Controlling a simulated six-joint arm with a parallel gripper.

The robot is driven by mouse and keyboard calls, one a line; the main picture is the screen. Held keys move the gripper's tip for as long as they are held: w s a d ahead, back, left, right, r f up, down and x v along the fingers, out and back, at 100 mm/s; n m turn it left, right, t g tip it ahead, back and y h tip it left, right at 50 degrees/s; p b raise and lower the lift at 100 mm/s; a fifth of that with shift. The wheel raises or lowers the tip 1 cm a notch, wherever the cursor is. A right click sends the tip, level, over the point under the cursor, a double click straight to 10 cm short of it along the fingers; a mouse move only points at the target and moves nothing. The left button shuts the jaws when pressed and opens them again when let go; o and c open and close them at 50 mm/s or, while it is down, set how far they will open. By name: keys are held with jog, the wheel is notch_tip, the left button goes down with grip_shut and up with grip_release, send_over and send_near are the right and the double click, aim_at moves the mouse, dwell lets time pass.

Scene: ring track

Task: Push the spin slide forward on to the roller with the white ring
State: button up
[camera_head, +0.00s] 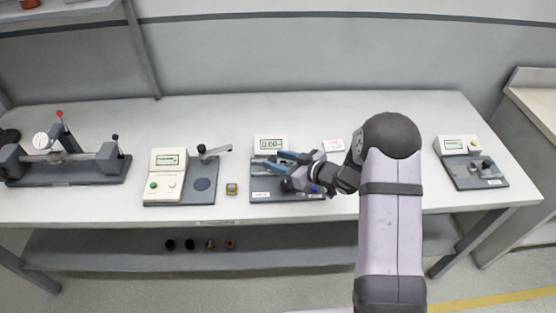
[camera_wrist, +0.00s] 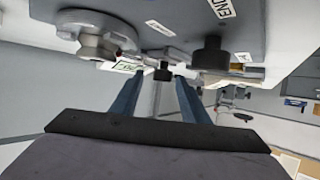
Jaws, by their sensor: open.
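My gripper (camera_head: 290,165) is low over the middle bench station, its two blue fingers pointing left across the base plate (camera_head: 262,197). In the wrist view the fingers (camera_wrist: 158,98) are apart, with a small black knob (camera_wrist: 162,72) showing between their tips. The plate (camera_wrist: 285,15) also shows there, with a label reading END, a larger black knob (camera_wrist: 210,54) and a round metal part (camera_wrist: 90,38), perhaps the roller. Which part is the spin slide is not clear. I cannot make out a white ring. My gripper and arm hide much of the station.
A display box (camera_head: 270,145) stands behind the gripper. To the left are a small yellowish block (camera_head: 231,188), a station with a lever (camera_head: 208,152) and a long fixture (camera_head: 70,170). Another station (camera_head: 470,165) stands right of my arm. Several small rings or caps (camera_head: 210,244) lie on the lower shelf.

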jog(key=b+v, duration=0.1)
jog(key=v, duration=0.6)
jog(key=shift+f, duration=0.1)
jog(key=shift+s+d, duration=0.1)
jog(key=shift+d, duration=0.2)
jog(key=d+m+h, duration=0.1)
jog(key=d+h, duration=0.1)
jog(key=d+r+m+h+p, duration=0.1)
jog(key=d+h, duration=0.2)
jog(key=shift+w+d+r+m+h, duration=0.2)
jog(key=shift+d+r+m+h, duration=0.1)
jog(key=shift+d+m, duration=0.1)
jog(key=s+d+m+g+h+p, duration=0.1)
jog(key=s+d+m+g+h, duration=0.15)
jog(key=s+d+h, duration=0.35)
jog(key=s+a+r+m+g+y+p, duration=0.1)
jog(key=s+a+m+g, duration=0.1)
jog(key=s, duration=0.9)
jog(key=s+a+r+m+g+y, duration=0.1)
jog(key=s+a+g, duration=0.2)
jog(key=s, duration=0.9)
jog(key=shift+a+r+m+g+p, duration=0.3)
jog(key=shift+m+g+p, duration=0.1)
jog(key=shift+g, duration=0.55)
